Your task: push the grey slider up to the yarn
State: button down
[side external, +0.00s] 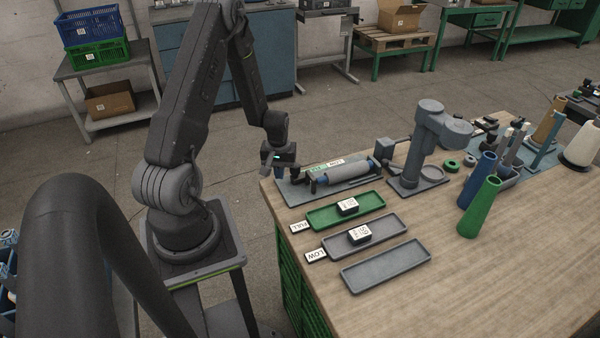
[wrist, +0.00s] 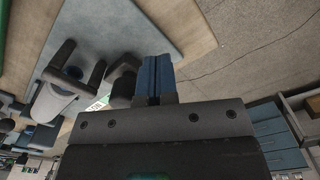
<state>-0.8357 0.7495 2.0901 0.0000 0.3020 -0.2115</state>
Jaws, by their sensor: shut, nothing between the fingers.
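The winder's blue-grey base plate (side external: 296,195) lies at the table's far left corner, with a grey yarn roll (side external: 347,171) lying on it. The roll also shows in the wrist view at the left (wrist: 55,100), beside a dark holder. A small dark grey block (wrist: 122,78) sits between the roll and my fingers; it looks like the slider, though I cannot be sure. My gripper (wrist: 153,78) has blue fingers pressed together with nothing between them. In the side view my gripper (side external: 279,172) is at the plate's left end, beyond the roll's end. Contact with the block cannot be told.
A green tray (side external: 322,218) and a grey tray (side external: 340,247), each with a dark block, lie in front of the winder. An empty grey tray (side external: 385,267) is nearer. A grey stand (side external: 425,140) rises right of the winder. Cones (side external: 480,205) stand farther right.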

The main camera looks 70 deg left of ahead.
aim_at(297, 164)
jog(key=shift+w, duration=0.2)
jog(key=shift+w, duration=2.4)
jog(key=shift+w, duration=0.8)
jog(key=shift+s, duration=0.1)
jog(key=shift+s, duration=0.5)
